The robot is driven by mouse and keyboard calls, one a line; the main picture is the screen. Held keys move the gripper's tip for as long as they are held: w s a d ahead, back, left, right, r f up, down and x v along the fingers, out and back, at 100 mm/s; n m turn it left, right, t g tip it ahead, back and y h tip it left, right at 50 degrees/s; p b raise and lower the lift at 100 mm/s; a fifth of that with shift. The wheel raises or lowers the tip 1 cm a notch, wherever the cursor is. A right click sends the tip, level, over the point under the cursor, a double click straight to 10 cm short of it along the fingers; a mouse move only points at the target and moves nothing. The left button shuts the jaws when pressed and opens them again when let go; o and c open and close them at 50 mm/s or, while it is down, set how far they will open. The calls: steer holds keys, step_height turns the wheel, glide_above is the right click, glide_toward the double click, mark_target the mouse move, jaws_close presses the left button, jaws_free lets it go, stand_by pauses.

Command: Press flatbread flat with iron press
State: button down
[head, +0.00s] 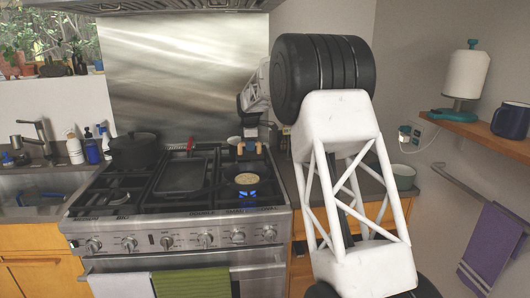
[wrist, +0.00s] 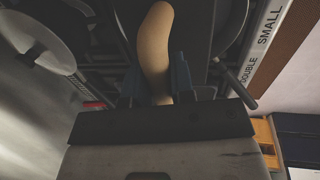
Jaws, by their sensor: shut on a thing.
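The flatbread (head: 247,179) is a round, pale tan disc over the lit front-right burner, with blue flame below it. My gripper (head: 249,148) is just behind and above it in the head view. In the wrist view my gripper (wrist: 155,82) has its blue fingers on either side of a curved tan handle (wrist: 154,35), shut on it. The handle belongs to the iron press, whose dark round plate (wrist: 204,35) shows behind it. The flatbread does not show in the wrist view. I cannot tell the exact gap between press and flatbread.
A dark flat griddle (head: 181,176) lies on the stove's middle, and a black pot (head: 134,151) stands at the back left. A pale bowl (head: 403,176) is on the right counter. Towels (head: 193,282) hang on the oven rail. A round grey vessel (wrist: 35,45) shows in the wrist view.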

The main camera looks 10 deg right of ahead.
steer(key=shift+w+a+r, duration=0.25)
steer(key=shift+a+r, duration=0.1)
steer(key=shift+a, duration=0.35)
steer(key=shift+f, duration=0.25)
glide_above(248, 178)
steer(key=shift+s+a+f, duration=0.1)
steer(key=shift+s+f, duration=0.05)
steer(key=shift+f, duration=4.6)
steer(key=shift+s+f, duration=0.1)
steer(key=shift+f, duration=1.15)
steer(key=shift+r, duration=0.1)
steer(key=shift+r, duration=5.6)
